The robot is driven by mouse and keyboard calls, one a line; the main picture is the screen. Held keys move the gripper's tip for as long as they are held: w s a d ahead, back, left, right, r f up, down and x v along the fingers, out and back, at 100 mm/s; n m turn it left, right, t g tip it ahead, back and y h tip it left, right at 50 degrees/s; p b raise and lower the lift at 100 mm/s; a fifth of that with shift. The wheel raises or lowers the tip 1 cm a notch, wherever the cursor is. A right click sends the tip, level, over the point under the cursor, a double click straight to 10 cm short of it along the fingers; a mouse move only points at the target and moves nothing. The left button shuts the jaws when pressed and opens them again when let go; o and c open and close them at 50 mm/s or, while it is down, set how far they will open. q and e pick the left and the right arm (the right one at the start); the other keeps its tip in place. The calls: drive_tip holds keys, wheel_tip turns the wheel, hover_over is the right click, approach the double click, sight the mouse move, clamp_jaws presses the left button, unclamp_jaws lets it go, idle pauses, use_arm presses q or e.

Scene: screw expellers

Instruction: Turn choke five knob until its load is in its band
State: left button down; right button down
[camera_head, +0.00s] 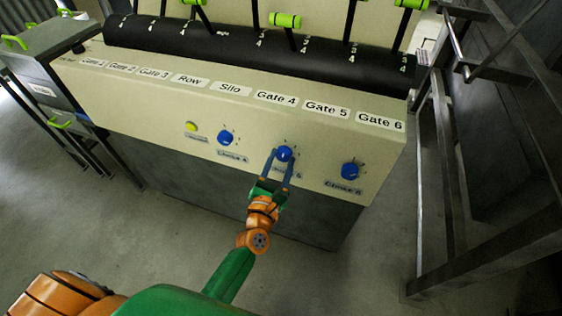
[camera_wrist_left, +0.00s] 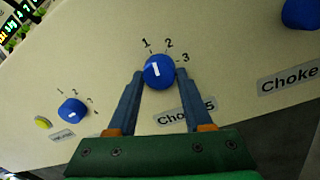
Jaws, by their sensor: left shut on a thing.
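The choke five knob (camera_head: 285,153) is a round blue knob on the front of the cream control panel. In the left wrist view the knob (camera_wrist_left: 159,71) carries a white pointer mark, with the numbers 1, 2 and 3 around its upper right; the mark stands almost upright, leaning slightly left at its top. My left gripper (camera_head: 284,157) reaches up from below and is shut on this knob, one finger on each side. The gripper (camera_wrist_left: 159,78) partly covers the label below the knob. My right gripper is not in view. No load readout for choke five can be made out.
The choke 4 knob (camera_head: 225,138) and a yellow button (camera_head: 191,127) are to the left. The choke 6 knob (camera_head: 350,171) is to the right. Levers with green handles (camera_head: 285,20) rise above a black drum (camera_head: 250,45). A dark metal frame (camera_head: 450,180) stands at right.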

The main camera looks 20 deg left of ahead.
use_arm(q)
drive_tip(key=m, duration=0.6)
drive_tip(key=shift+a+m, duration=0.1)
drive_tip(key=shift+m, duration=0.2)
drive_tip(key=m+h, duration=0.1)
drive_tip(key=m, duration=0.4)
drive_tip(key=shift+a+r+m, duration=0.1)
drive_tip(key=shift+m, duration=0.3)
drive_tip(key=m+p, duration=0.1)
drive_tip(key=m, duration=0.5)
drive_tip(key=shift+r+m+t+h+p, duration=0.15)
drive_tip(key=shift+m+t+h+p, duration=0.15)
drive_tip(key=shift+p, duration=0.05)
drive_tip(key=m+p, duration=0.1)
drive_tip(key=m, duration=0.6)
drive_tip(key=shift+h, duration=0.3)
drive_tip(key=shift+c, duration=1.6)
unclamp_jaws()
drive_tip(key=shift+p, duration=0.3)
